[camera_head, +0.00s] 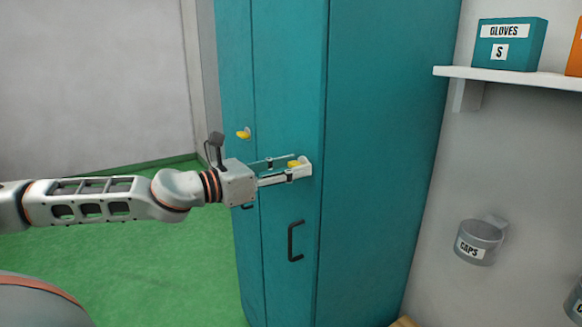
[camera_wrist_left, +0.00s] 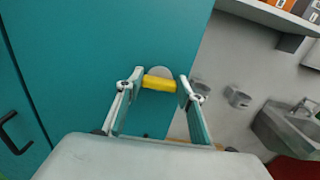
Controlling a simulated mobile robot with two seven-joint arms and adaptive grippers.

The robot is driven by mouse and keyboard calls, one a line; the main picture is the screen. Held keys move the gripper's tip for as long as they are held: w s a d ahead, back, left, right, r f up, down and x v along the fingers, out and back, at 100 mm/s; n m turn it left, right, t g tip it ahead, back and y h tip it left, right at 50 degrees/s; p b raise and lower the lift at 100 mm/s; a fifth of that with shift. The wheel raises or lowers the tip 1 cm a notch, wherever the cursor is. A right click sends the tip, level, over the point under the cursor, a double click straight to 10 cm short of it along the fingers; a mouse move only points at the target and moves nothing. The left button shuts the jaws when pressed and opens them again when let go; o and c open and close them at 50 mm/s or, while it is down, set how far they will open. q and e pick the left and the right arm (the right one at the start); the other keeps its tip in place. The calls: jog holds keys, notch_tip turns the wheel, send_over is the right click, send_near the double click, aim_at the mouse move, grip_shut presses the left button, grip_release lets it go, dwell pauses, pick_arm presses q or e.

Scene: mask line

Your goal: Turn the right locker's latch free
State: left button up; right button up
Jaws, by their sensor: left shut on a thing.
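The right locker (camera_head: 290,120) is a tall teal door with a yellow latch (camera_head: 294,164) on a pale round base near its right edge. My left gripper (camera_head: 299,166) reaches in from the left and is shut on this latch. In the left wrist view, the yellow latch (camera_wrist_left: 158,83) lies across between the two fingertips (camera_wrist_left: 160,82), with the pale base behind it. In the head view the fingers partly cover the latch. My right gripper is not in view.
The left locker has its own yellow latch (camera_head: 243,132). A black handle (camera_head: 294,241) is below my gripper on the right locker. A wall shelf (camera_head: 510,77) holds a teal gloves box (camera_head: 509,45). A caps cup (camera_head: 479,242) hangs on the wall. Green floor (camera_head: 150,260) is open at left.

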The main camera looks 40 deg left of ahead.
pick_arm(q)
jog(key=shift+w+a+f+n+b, duration=0.15)
jog(key=shift+n+b, duration=0.85)
jog(key=shift+n, duration=3.4)
jog(key=shift+s+a+f+n+b, duration=0.1)
jog(key=shift+n+b, duration=0.85)
jog(key=shift+n, duration=3.45)
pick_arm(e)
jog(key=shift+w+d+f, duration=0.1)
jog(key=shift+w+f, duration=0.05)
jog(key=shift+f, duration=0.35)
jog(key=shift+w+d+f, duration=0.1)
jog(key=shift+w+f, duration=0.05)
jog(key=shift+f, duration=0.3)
pick_arm(q)
jog(key=shift+n, duration=0.3)
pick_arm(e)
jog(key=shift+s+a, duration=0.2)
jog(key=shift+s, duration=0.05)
pick_arm(q)
jog(key=o, duration=1.1)
